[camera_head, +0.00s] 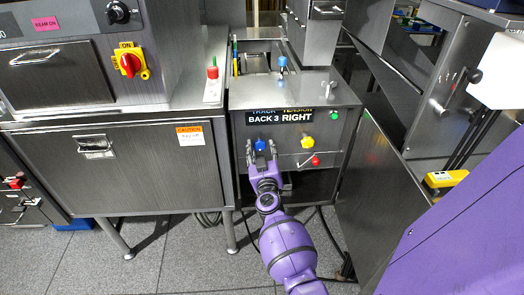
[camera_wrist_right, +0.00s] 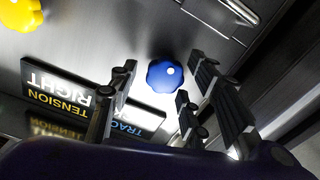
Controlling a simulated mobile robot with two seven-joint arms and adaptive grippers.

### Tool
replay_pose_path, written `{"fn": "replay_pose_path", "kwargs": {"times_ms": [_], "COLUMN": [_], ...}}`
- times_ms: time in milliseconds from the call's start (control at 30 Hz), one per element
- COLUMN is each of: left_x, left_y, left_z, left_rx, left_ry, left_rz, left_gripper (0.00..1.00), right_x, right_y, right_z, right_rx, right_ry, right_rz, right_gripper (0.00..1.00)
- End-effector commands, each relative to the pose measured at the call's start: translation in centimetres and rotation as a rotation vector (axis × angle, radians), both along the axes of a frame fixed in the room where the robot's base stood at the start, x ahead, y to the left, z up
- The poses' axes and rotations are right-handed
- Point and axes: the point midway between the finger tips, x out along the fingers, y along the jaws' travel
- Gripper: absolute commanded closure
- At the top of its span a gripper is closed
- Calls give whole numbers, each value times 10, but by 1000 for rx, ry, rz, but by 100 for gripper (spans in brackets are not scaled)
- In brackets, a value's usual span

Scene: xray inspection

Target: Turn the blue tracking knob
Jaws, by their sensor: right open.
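The blue tracking knob (camera_head: 260,144) is on the front panel of the grey metal box, below the "BACK 3 RIGHT" label. It also shows in the right wrist view (camera_wrist_right: 164,76) as a lobed blue knob with a white dot. My right gripper (camera_head: 262,153) is open just in front of and slightly below the knob. In the right wrist view its fingers (camera_wrist_right: 150,105) are spread to either side, with the knob beyond them and between them; I cannot tell whether they touch it. My left gripper is not in view.
Another blue knob (camera_head: 282,62) is on top of the box. A grey cabinet (camera_head: 120,165) stands left, a slanted metal panel (camera_head: 385,185) right.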

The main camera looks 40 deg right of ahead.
Motion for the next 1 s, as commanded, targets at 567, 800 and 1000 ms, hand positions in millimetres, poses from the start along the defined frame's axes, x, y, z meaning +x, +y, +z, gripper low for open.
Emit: {"fn": "replay_pose_path", "kwargs": {"times_ms": [567,800,1000], "left_x": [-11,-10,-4], "left_y": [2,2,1], "left_z": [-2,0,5], "left_rx": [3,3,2], "left_ry": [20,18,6], "left_rz": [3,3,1], "left_gripper": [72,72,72], "right_x": [-1,-2,-2], "right_y": [-1,-2,-3], "right_z": [0,1,0], "right_rx": [2,52,161], "right_ry": [-2,-34,-102], "right_rz": [-3,-4,-6], "right_gripper": [96,96,96]}}
